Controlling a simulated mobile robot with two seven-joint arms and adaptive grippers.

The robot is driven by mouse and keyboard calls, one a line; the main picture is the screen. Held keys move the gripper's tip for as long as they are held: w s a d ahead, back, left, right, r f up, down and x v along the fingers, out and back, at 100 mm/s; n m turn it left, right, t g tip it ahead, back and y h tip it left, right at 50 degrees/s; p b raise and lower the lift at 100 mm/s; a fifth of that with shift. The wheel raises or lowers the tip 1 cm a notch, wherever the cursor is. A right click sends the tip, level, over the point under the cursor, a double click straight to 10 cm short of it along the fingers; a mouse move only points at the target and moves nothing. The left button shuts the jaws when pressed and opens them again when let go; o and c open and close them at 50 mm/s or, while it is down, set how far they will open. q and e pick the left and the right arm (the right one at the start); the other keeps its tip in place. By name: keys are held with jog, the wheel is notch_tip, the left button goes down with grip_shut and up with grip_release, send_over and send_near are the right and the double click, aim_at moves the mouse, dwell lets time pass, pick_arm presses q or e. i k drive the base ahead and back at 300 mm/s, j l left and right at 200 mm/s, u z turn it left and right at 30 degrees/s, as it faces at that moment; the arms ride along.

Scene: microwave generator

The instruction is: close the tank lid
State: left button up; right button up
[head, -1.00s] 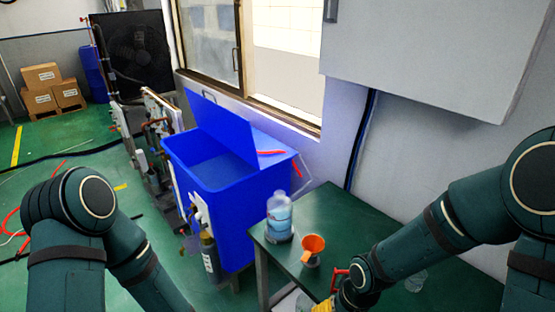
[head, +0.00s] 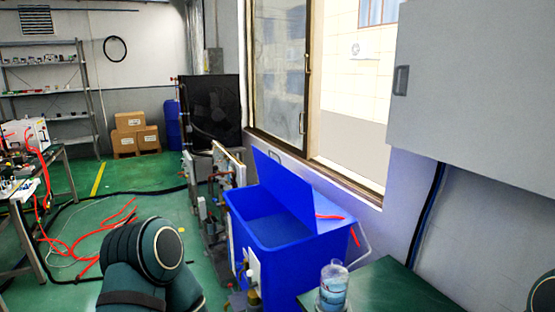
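The blue tank (head: 270,262) stands against the wall below the window. Its blue lid (head: 283,186) is raised and tilted up, and the inside of the tank shows. A red tube lies on the tank's flat top at the right. My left arm shows at the lower left, but its gripper is outside the view. Only a small part of my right arm shows at the right edge, and its gripper is outside the view.
A clear bottle (head: 333,287) stands on the green table (head: 395,287) right of the tank. Pipework (head: 215,200) stands left of the tank. A grey wall cabinet (head: 475,95) hangs at the right. Red hoses (head: 95,240) lie on the floor.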

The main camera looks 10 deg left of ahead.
aim_at(293, 192)
jog(key=i+j, duration=0.3)
jog(key=j, duration=0.15)
jog(key=i+j, duration=0.35)
jog(key=i+j+z, duration=0.1)
jog(key=i+j, duration=0.2)
jog(key=j, duration=0.25)
jog(key=i+j, duration=0.3)
jog(key=j, duration=0.15)
